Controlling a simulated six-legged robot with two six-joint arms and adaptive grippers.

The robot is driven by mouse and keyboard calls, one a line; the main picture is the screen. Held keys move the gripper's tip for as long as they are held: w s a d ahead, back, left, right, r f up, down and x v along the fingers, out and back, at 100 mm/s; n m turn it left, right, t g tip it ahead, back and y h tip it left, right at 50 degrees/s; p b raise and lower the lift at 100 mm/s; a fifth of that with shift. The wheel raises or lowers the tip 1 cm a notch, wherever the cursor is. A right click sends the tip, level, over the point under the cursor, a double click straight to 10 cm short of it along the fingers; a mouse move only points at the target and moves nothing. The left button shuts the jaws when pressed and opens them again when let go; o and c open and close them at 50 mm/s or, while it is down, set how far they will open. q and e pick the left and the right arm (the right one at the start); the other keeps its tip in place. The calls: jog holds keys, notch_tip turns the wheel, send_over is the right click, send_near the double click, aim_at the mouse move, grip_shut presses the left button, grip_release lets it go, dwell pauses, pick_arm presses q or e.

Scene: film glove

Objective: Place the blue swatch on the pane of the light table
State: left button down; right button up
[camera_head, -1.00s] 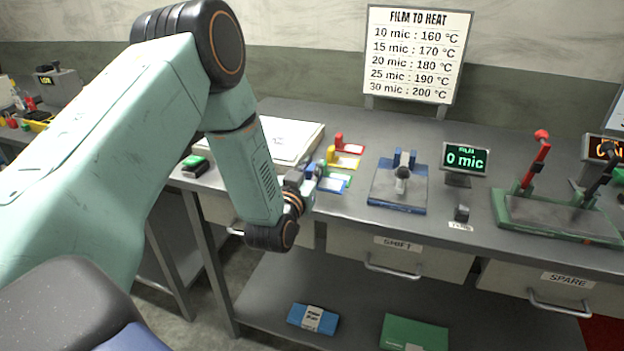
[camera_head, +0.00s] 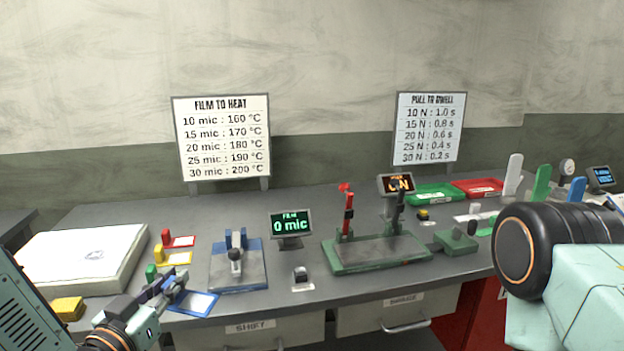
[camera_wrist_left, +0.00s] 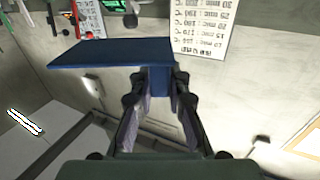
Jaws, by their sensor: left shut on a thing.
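The blue swatch (camera_head: 198,302) is a flat blue-edged card with a pale face, at the front edge of the bench in the head view. My left gripper (camera_head: 166,288) is shut on its blue grip block. In the left wrist view the swatch (camera_wrist_left: 105,53) shows as a dark blue plate beyond the fingers (camera_wrist_left: 160,95). I cannot tell whether it is clear of the bench. The light table (camera_head: 112,280) is a low white box with a pale pane (camera_head: 62,262), left of the gripper. My right arm shows at the right; its gripper is out of view.
Red (camera_head: 180,241), yellow (camera_head: 176,259) and green (camera_head: 151,272) swatches stand close behind the left gripper. A blue device (camera_head: 240,278) is just right of the blue swatch. A yellow block (camera_head: 68,308) lies before the light table. A green sealer (camera_head: 375,254) stands farther right.

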pick_arm(q)
jog(key=s+d+f+m+g+h+b, duration=0.1)
jog(key=s+d+f+h+b, duration=0.1)
jog(key=s+f, duration=0.3)
jog(key=s+d+f+m+h+b, duration=0.1)
jog(key=s+d+f+m+h, duration=0.1)
jog(key=s+d+f, duration=0.3)
jog(key=shift+s+d+f+m+g+h+b, duration=0.2)
jog(key=shift+s+d+m+g+h+b, duration=0.15)
jog(key=shift+s+h, duration=0.55)
jog(key=shift+s+a+r, duration=0.1)
jog(key=shift+s+a, duration=0.1)
jog(key=shift+s, duration=0.05)
